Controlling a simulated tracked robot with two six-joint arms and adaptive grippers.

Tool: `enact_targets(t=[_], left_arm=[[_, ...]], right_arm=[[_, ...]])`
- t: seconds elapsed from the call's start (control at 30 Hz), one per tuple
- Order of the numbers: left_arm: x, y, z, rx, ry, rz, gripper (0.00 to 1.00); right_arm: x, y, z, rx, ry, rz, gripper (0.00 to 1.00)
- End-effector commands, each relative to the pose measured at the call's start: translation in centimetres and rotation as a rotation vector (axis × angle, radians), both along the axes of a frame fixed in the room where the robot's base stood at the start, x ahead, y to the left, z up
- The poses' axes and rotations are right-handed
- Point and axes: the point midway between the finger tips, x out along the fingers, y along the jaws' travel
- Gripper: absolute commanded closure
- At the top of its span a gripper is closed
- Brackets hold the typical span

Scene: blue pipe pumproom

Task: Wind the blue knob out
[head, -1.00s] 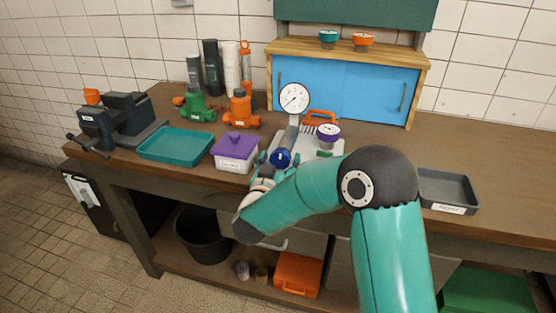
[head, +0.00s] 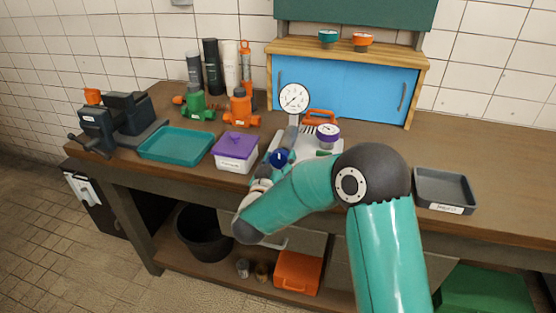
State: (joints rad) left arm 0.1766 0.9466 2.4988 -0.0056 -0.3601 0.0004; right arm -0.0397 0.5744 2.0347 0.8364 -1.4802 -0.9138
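The blue knob (head: 279,157) sits at the front of a light grey plate (head: 304,146) on the bench, below a round white dial gauge (head: 294,98). My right arm comes in from the lower right and bends left. Its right gripper (head: 269,173) is at the front of the knob, close to it or touching it. The gripper's fingers are small and partly hidden behind my own wrist, so I cannot tell whether they are shut on the knob. My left gripper is not in view.
A white box with a purple lid (head: 236,151) stands just left of the knob, beside a teal tray (head: 176,145). A dark grey tray (head: 445,189) lies at the right. A blue cabinet (head: 340,90) stands behind.

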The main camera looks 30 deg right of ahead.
Motion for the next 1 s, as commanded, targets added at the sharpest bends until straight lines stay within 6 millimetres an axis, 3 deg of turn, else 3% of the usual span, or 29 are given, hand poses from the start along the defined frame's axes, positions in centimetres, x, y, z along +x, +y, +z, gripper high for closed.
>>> enact_targets(t=[0.03, 0.1, 0.57, 1.0], left_arm=[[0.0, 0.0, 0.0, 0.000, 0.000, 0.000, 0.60], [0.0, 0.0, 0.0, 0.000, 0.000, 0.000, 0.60], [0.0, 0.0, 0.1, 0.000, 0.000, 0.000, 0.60], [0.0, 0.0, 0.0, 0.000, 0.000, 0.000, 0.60]], right_arm=[[0.0, 0.0, 0.0, 0.000, 0.000, 0.001, 0.31], [0.0, 0.0, 0.0, 0.001, -0.001, 0.001, 0.20], [-0.5, 0.7, 0.0, 0.003, -0.002, 0.003, 0.20], [-5.7, 6.9, -0.1, 0.001, 0.000, 0.006, 0.20]])
